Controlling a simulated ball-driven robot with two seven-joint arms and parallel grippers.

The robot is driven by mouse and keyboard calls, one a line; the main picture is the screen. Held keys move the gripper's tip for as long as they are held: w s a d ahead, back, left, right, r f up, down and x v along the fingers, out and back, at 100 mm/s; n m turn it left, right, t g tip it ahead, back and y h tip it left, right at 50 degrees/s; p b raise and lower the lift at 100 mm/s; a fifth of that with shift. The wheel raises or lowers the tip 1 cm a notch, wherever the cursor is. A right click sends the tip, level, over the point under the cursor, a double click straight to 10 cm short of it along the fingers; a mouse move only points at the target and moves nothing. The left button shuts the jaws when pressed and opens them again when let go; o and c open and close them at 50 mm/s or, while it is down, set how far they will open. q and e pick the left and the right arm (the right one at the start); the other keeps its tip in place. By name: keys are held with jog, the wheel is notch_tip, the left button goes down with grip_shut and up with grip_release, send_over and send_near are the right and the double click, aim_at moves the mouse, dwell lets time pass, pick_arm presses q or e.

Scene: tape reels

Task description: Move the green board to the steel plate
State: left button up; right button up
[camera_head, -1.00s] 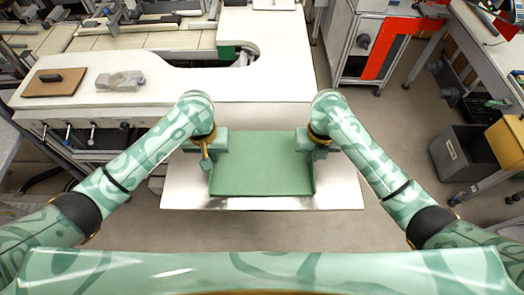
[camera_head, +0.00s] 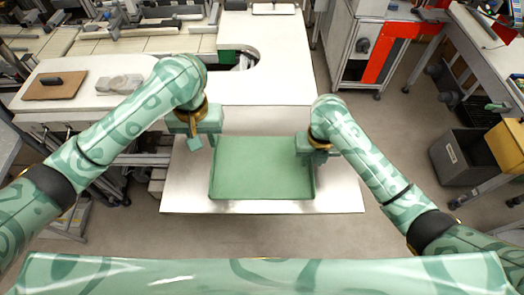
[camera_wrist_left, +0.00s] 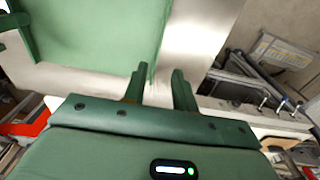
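The green board (camera_head: 262,168) is a flat, shallow-rimmed piece lying on the shiny steel plate (camera_head: 342,192). Bare plate shows to its left, right and front. My left gripper (camera_head: 204,143) is raised above the board's far left corner, apart from it. In the left wrist view its two fingers (camera_wrist_left: 160,76) are spread with nothing between them, and the board (camera_wrist_left: 95,30) and plate (camera_wrist_left: 200,30) lie beyond. My right gripper (camera_head: 318,158) is at the board's right edge near the far corner; its fingers are mostly hidden, so its grip is unclear.
A white worktop (camera_head: 280,75) stands just behind the plate. A brown board (camera_head: 55,85) and a grey block (camera_head: 118,85) lie on it at the left. A dark bin (camera_head: 465,157) is on the floor at the right. Floor is clear in front of the plate.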

jog(key=shift+r, duration=0.2)
pick_arm(q)
jog(key=shift+r, duration=0.75)
pick_arm(e)
notch_tip(320, 180, up, 12)
jog(key=shift+s+f, duration=0.2)
pick_arm(q)
jog(key=shift+s, duration=0.1)
pick_arm(e)
jog(key=shift+f, duration=0.1)
